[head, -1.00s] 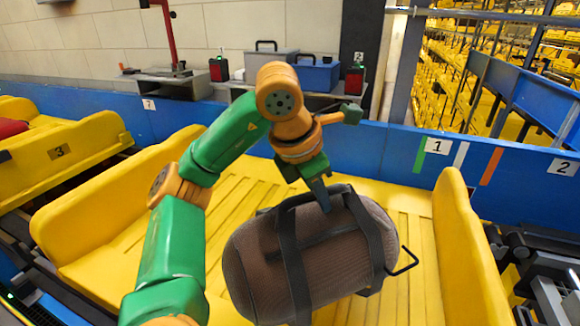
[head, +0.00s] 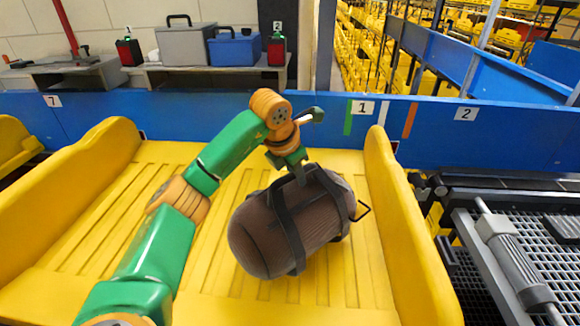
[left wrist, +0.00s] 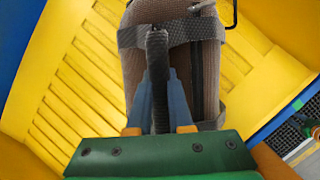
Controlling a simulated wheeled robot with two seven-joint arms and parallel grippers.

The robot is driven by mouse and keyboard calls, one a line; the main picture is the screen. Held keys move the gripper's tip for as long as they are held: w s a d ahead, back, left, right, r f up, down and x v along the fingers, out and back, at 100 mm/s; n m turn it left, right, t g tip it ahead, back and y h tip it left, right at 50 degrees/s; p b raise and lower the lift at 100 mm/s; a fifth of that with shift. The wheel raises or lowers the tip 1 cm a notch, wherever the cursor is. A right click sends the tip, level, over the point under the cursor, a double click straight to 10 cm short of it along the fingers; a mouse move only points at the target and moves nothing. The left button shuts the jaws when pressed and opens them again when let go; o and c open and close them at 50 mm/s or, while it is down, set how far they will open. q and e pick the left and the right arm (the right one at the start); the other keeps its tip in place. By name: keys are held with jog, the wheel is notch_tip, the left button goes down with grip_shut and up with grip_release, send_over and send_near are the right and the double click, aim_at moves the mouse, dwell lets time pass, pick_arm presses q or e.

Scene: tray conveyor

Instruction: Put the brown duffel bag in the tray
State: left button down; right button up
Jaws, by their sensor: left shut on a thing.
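The brown duffel bag (head: 310,218) has dark straps and lies tilted over the right part of the yellow tray (head: 90,270) in the head view. My left gripper (head: 299,178) is at the top of the bag, shut on its dark strap handle. In the left wrist view the fingers (left wrist: 158,105) close around the handle of the bag (left wrist: 137,65), with the tray's ribbed floor (left wrist: 80,80) beyond. I cannot tell whether the bag's underside touches the tray floor.
A blue wall (head: 230,110) runs behind the tray. A grey case (head: 185,45), a blue box (head: 236,50) and red-black canisters stand on shelves beyond it. Metal grating and rollers (head: 510,250) lie to the right. The tray's left part is free.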

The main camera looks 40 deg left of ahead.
aim_at(299, 189)
pick_arm(q)
jog(key=f, duration=0.3)
jog(key=shift+w+f, duration=0.1)
jog(key=shift+w, duration=0.1)
jog(key=c, duration=0.8)
grip_release()
jog(key=shift+s+d, duration=0.1)
jog(key=shift+s, duration=0.1)
jog(key=shift+c, duration=0.2)
jog(key=shift+s+r, duration=0.15)
jog(key=shift+r, duration=0.3)
jog(key=v, duration=1.1)
jog(key=shift+b, duration=0.35)
jog(key=shift+r, duration=0.15)
